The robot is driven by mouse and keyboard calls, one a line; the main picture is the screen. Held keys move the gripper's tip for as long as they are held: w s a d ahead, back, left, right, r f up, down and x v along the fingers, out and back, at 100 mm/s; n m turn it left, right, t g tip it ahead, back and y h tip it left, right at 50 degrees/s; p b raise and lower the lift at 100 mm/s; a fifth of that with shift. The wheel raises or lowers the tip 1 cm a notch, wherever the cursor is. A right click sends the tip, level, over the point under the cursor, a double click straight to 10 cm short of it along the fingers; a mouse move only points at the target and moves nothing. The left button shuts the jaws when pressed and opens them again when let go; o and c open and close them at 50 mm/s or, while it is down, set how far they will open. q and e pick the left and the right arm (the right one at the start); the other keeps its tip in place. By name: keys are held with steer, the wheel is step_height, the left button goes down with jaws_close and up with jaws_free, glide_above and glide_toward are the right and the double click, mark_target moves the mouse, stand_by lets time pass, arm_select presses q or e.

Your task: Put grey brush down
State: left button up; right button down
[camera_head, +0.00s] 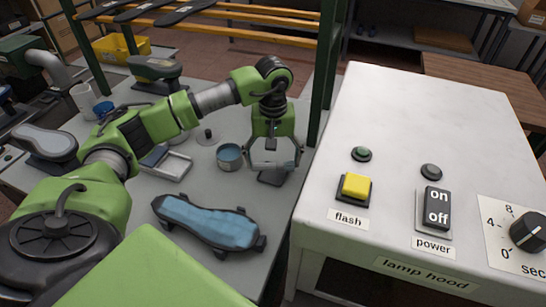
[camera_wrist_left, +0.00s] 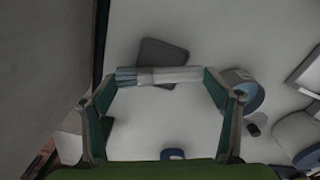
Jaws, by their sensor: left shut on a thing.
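My left gripper (camera_head: 273,162) is shut on the grey brush (camera_wrist_left: 170,75), which lies crosswise between its fingertips. In the left wrist view the brush has a pale grey handle and blue-grey bristles at the left end. A dark flat pad (camera_head: 272,179) lies on the grey table just below the gripper; the left wrist view shows the pad (camera_wrist_left: 165,52) partly behind the brush. The brush appears above the table, but I cannot tell how large the gap is. My right gripper is not in view.
A blue-filled tin (camera_head: 230,157) stands just left of the gripper. A blue-topped shoe form (camera_head: 210,222) lies nearer on the table. The white lamp hood (camera_head: 430,130) rises close on the right, and a green post (camera_head: 325,75) stands behind. A shallow tray (camera_head: 172,167) lies farther left.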

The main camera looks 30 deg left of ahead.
mark_target(273, 164)
arm_select(q)
steer(key=shift+f, duration=0.15)
steer(key=shift+f+b, duration=0.35)
steer(key=shift+b, duration=0.1)
steer(key=o, duration=1.1)
steer(key=shift+r, duration=0.15)
steer(key=shift+r+p, duration=0.3)
steer(key=shift+p, duration=0.2)
steer(key=shift+r+b, duration=0.3)
steer(key=shift+r, duration=0.05)
step_height(273, 164, up, 11)
steer(key=b, duration=0.2)
